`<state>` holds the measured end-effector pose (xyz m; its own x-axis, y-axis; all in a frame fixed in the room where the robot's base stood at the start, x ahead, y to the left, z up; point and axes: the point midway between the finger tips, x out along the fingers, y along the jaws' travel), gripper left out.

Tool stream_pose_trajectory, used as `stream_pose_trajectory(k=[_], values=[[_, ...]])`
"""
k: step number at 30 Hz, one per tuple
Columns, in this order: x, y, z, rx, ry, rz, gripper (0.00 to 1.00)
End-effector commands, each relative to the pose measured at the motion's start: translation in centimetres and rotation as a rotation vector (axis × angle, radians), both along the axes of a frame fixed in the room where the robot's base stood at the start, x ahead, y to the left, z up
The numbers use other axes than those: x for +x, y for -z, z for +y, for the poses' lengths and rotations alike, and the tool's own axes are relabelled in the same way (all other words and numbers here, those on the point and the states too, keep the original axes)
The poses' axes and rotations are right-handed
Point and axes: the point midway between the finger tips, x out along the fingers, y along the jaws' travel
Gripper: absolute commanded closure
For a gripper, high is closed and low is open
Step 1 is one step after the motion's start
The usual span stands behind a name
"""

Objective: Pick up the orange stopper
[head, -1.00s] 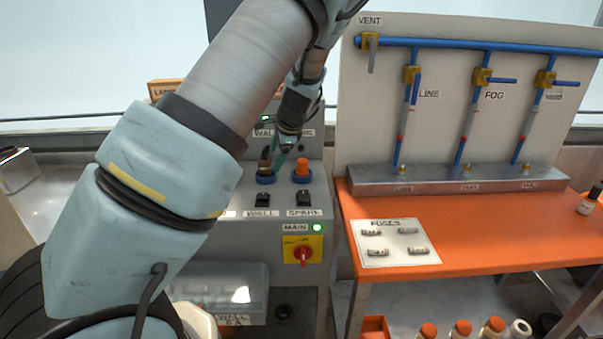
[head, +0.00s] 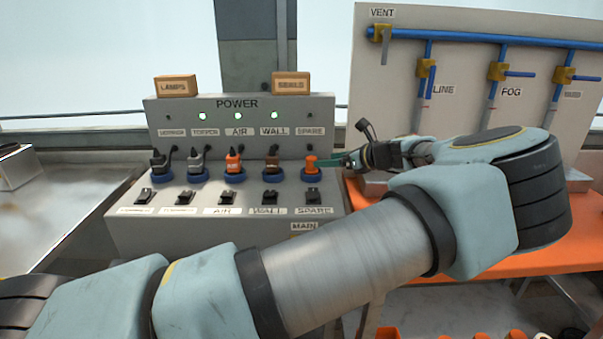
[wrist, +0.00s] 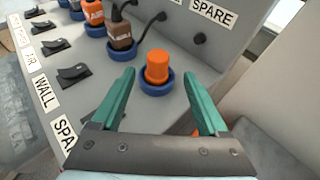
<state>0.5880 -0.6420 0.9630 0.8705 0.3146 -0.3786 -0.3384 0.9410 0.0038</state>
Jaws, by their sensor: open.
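The orange stopper (head: 311,163) sits upright in a blue ring (head: 309,175) at the right end of the power panel's socket row, above the SPARE switch. In the wrist view the stopper (wrist: 157,66) stands in its blue ring (wrist: 156,84), just beyond and between the fingertips. My gripper (wrist: 163,76) is open and empty, with one green finger on each side. In the head view my gripper (head: 335,162) reaches in from the right, close beside the stopper. Whether a finger touches it I cannot tell.
A brown plug (wrist: 121,35) stands next to the stopper, with a black cord. An orange plug (head: 234,161) and other plugs continue leftward. Switches (head: 271,197) line the front slope. The pipe board (head: 400,75) rises behind my arm at the right.

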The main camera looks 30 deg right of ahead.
Motion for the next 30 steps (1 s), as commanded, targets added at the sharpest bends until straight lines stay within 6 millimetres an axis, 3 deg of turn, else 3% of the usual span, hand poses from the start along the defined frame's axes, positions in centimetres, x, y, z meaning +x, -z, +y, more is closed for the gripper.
stream_pose_trajectory(k=[6, 21, 30], values=[[3.0, 0.9, 1.3, -0.002, -0.006, 0.0, 0.23], [8.4, 2.9, 3.4, -0.003, -0.005, 0.002, 0.23], [9.0, 3.4, 3.6, -0.005, -0.003, 0.002, 0.23]])
